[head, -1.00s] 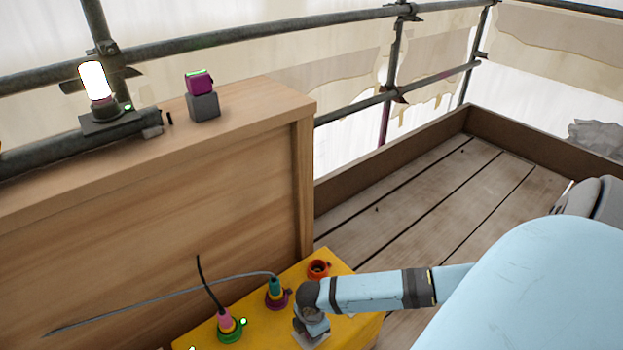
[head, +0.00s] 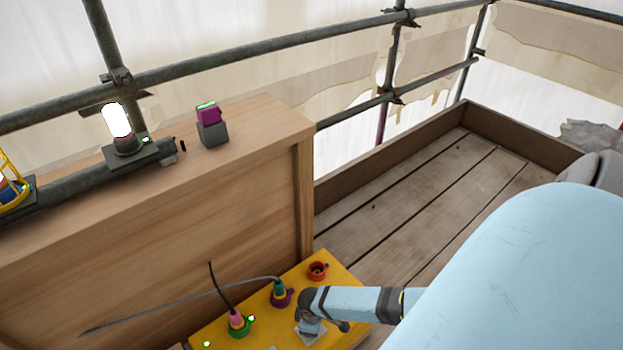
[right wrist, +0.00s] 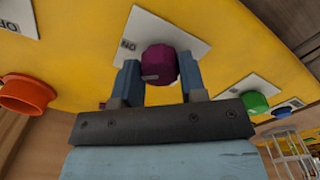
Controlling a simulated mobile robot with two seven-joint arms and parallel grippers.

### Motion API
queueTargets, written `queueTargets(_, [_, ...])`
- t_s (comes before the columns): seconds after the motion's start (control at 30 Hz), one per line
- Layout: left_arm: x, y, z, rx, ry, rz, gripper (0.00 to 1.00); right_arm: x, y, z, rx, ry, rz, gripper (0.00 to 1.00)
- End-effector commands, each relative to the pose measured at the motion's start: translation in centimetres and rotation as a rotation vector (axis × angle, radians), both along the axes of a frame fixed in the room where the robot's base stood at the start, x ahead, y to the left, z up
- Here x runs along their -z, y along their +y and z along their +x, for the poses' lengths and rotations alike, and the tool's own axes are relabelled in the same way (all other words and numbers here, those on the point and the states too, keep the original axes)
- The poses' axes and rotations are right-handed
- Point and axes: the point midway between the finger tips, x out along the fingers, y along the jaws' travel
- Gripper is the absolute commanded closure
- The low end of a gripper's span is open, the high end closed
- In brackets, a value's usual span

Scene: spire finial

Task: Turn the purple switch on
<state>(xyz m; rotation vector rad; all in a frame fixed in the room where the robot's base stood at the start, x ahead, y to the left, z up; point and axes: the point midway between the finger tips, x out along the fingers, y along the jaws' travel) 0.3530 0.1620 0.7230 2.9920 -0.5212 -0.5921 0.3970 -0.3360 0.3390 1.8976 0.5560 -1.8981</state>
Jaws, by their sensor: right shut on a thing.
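The purple switch (right wrist: 158,63) is a round knob on a white plate (right wrist: 140,30) marked ON, on the yellow box, in the right wrist view. My right gripper (right wrist: 160,78) has one finger on each side of the knob and is shut on it. In the head view my right gripper (head: 311,326) is low over the yellow box (head: 338,272), and it hides the knob there. My left gripper is not in view.
Cables trail left.

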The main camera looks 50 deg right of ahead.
Motion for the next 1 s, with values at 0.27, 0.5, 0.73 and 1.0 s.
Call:
queueTargets(0.27, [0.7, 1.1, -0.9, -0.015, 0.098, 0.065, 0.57, -0.5, 0.3, -0.1, 0.262, 0.003, 0.003, 0.85])
queueTargets(0.5, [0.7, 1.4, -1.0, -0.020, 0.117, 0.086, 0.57, -0.3, 0.3, 0.0, 0.463, 0.003, 0.003, 0.85])
queueTargets(0.73, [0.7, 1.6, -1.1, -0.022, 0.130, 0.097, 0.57, -0.2, 0.2, -0.1, 0.600, 0.003, 0.003, 0.85])
queueTargets(1.0, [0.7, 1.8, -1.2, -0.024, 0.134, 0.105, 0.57, 0.0, 0.2, 0.0, 0.680, 0.000, 0.002, 0.85])
